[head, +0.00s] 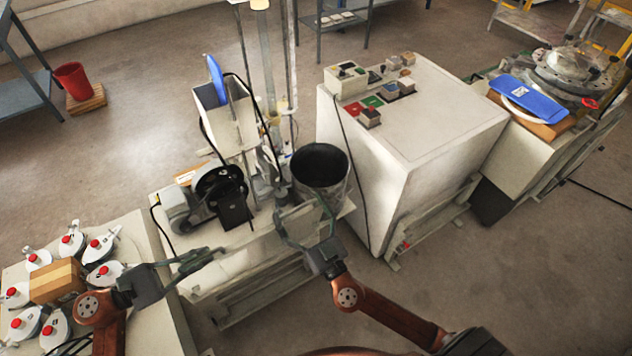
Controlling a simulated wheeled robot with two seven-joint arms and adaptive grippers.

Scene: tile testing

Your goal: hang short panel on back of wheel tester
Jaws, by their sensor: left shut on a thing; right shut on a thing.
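The wheel tester (218,193), with a motor and a dark wheel, stands on a pale bench left of centre in the head view. A pale panel-like face (256,260) runs along the bench's near side, between my two grippers. I cannot tell whether it is the loose short panel or part of the bench. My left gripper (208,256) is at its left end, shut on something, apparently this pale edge. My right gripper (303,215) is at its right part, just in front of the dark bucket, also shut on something. The contacts are too small to see clearly.
A dark-mouthed bucket (320,168) stands close behind my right gripper. A large white cabinet (425,140) with switches is to the right. A table (140,240) with several red-capped white containers is at left. Upright tubes and a white box (222,118) rise behind the tester.

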